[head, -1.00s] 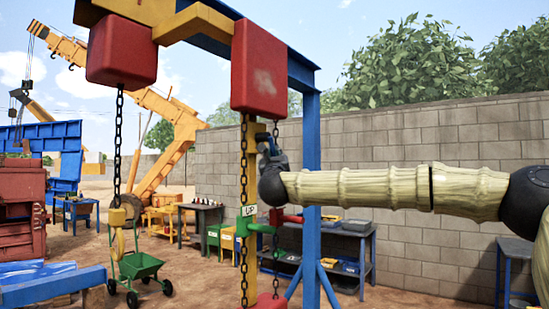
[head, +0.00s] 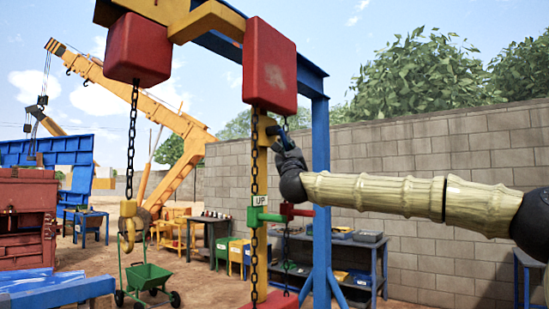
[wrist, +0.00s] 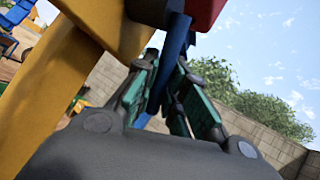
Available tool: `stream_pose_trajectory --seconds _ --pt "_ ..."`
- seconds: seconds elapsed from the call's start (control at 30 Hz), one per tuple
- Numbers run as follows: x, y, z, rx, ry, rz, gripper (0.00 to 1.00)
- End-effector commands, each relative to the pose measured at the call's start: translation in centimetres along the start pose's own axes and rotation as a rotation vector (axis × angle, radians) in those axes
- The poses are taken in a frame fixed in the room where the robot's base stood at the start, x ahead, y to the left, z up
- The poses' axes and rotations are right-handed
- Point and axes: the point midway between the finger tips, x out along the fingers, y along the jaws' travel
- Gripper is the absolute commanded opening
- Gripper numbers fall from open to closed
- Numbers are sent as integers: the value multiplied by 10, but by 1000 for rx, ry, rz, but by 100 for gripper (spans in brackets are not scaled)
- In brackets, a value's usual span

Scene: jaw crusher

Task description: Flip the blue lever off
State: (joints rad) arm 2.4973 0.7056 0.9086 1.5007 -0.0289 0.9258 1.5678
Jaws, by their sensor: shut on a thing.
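A dark blue lever (wrist: 171,104) rises between the fingers of my gripper (wrist: 168,85) in the wrist view. In the head view my gripper (head: 280,136) is beside the yellow post (head: 262,165) of the frame, above the UP sign (head: 260,201). The lever is small there and hard to tell from my fingers.
Two red blocks (head: 270,65) hang overhead, with black chains (head: 131,130) below. A green and red bar (head: 270,216) sits below my gripper. A blue upright (head: 321,180) stands just right. A green cart (head: 148,278) and a brick wall (head: 425,150) are beyond.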

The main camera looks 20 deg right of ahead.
Motion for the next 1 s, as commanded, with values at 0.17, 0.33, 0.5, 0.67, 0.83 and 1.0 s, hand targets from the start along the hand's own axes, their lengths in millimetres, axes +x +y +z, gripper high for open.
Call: stream_pose_trajectory --seconds 0.17,0.33,0.5,0.67,0.83,1.0 --pt "0 -15 -5 -19 -12 -12 0" --pt "0 -16 -5 -22 -13 -12 0" --pt "0 -16 -6 -22 -12 -13 17" --pt "0 -15 -6 -21 -12 -12 35" --pt "0 -14 -5 -21 -13 -10 35" --pt "-3 -14 -5 -20 -13 -10 35"
